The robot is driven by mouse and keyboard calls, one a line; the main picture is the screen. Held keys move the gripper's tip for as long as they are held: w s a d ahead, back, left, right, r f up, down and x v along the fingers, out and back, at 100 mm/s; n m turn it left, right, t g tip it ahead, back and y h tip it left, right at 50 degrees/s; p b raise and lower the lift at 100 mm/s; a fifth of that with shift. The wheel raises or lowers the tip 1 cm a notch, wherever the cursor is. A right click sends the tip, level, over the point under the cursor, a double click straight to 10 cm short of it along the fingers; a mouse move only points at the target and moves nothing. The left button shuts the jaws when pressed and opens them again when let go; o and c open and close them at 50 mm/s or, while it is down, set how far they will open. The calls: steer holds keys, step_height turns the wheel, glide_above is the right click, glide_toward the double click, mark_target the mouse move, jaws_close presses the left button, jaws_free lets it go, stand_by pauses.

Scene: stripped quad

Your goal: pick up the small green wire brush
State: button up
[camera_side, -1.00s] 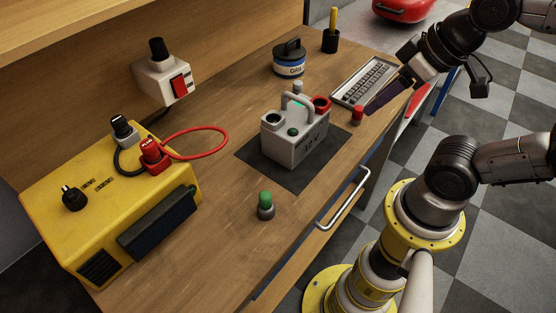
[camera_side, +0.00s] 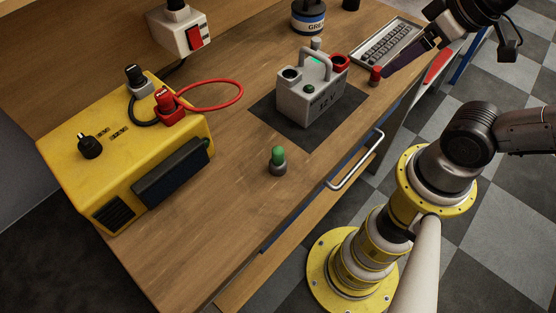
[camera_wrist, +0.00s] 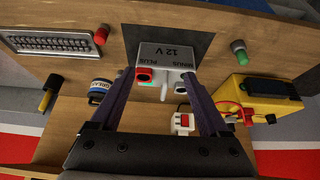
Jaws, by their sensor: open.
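The small green wire brush (camera_side: 278,157) stands upright on the bare wood near the bench's front edge, its green top above a grey base. It also shows in the wrist view (camera_wrist: 238,46), at the upper right, apart from my fingers. My gripper (camera_side: 397,68) hangs over the far right of the bench, beyond the grey battery and well away from the green brush. In the wrist view, my gripper (camera_wrist: 158,75) has its two dark purple fingers spread, with the battery showing between them. It holds nothing.
The grey 12 V battery (camera_side: 311,101) stands on a dark mat (camera_side: 270,118) between my gripper and the brush. A small red-topped piece (camera_side: 375,76) is beside my fingers. A yellow charger (camera_side: 110,145) with a red cable loop stands left. Bare wood surrounds the brush.

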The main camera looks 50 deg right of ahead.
stand_by(0.3)
steer(key=w+a+r+n, duration=0.2)
steer(key=w+r+n, duration=0.1)
steer(key=w+n, duration=0.15)
steer(key=n+g, duration=0.6)
steer(key=n, duration=0.5)
glide_above(278, 160)
steer(key=f, duration=0.5)
steer(key=w+f, duration=0.1)
steer(key=f, duration=0.1)
steer(key=shift+d+f, duration=0.2)
steer(key=shift+d, duration=0.2)
step_height(278, 160, down, 13)
steer(key=shift+s+f, duration=0.1)
steer(key=shift+f, duration=0.05)
jaws_close()
